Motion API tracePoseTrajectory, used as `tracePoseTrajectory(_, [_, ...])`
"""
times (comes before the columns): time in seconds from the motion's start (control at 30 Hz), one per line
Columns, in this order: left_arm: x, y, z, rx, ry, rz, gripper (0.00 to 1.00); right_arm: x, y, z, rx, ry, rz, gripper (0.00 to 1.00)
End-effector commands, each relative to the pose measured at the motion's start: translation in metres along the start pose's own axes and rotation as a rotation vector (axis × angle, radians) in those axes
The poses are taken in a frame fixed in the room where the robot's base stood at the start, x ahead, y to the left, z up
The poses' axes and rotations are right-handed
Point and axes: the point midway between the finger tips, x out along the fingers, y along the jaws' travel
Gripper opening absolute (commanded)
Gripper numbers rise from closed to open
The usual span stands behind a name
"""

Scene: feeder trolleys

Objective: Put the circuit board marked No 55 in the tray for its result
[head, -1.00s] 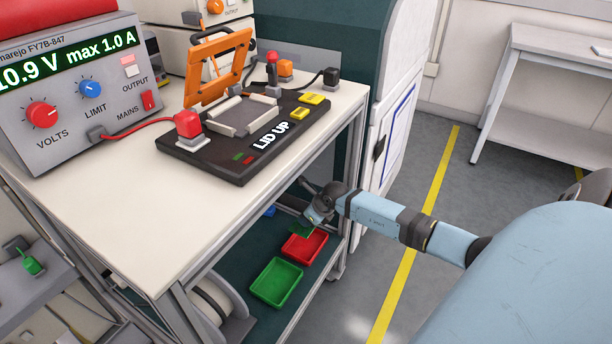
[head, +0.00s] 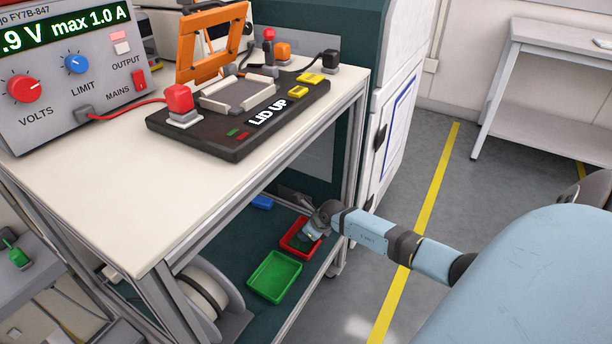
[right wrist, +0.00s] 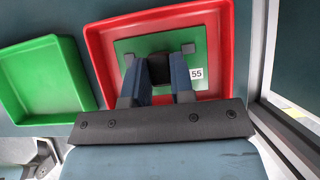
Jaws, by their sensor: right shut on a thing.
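My right gripper (head: 312,230) reaches under the bench top to the lower shelf. In the right wrist view its fingers (right wrist: 159,78) are shut on the black block in the middle of the green circuit board (right wrist: 140,48). A white label on the board reads 55. The board lies within the outline of the red tray (right wrist: 96,52), flat and clear of its walls; I cannot tell whether it touches the tray floor. The red tray (head: 289,243) also shows in the head view, partly covered by the gripper. My left gripper is not in view.
An empty green tray (head: 274,276) stands left of the red one, and a blue item (head: 262,202) lies behind. Above is the bench top with the test fixture (head: 215,140) marked LID UP, its orange lid (head: 212,42) raised. A frame post (head: 354,160) stands close beside my arm.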

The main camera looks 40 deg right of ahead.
Motion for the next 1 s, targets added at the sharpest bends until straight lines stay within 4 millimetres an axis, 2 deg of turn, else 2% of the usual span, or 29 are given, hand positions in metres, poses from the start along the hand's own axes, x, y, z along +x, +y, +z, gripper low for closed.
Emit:
tracePoseTrajectory(0.07, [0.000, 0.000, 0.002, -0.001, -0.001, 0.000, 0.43, 0.002, 0.000, -0.001, 0.000, 0.000, 0.000, 0.00])
tracePoseTrajectory(0.1, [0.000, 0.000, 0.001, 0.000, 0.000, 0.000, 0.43, 0.002, 0.000, -0.001, 0.000, 0.000, 0.000, 0.27])
tracePoseTrajectory(0.2, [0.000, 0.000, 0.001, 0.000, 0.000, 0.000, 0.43, 0.001, 0.000, -0.001, 0.000, 0.000, 0.000, 0.48])
tracePoseTrajectory(0.47, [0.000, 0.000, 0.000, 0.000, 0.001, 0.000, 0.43, 0.001, 0.000, 0.000, 0.000, 0.000, 0.000, 0.48])
tracePoseTrajectory(0.57, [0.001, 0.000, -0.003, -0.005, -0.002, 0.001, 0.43, -0.006, 0.000, 0.001, -0.001, 0.000, -0.001, 0.48])
tracePoseTrajectory(0.67, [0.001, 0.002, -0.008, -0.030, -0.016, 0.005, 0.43, -0.022, -0.001, 0.002, -0.003, 0.001, -0.002, 0.48])
tracePoseTrajectory(0.83, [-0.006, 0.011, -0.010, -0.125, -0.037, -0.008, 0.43, -0.060, -0.001, 0.003, -0.003, 0.001, -0.001, 0.48])
tracePoseTrajectory(1.0, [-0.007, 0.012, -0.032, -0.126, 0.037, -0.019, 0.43, -0.094, -0.001, 0.002, -0.002, 0.001, -0.001, 0.48])
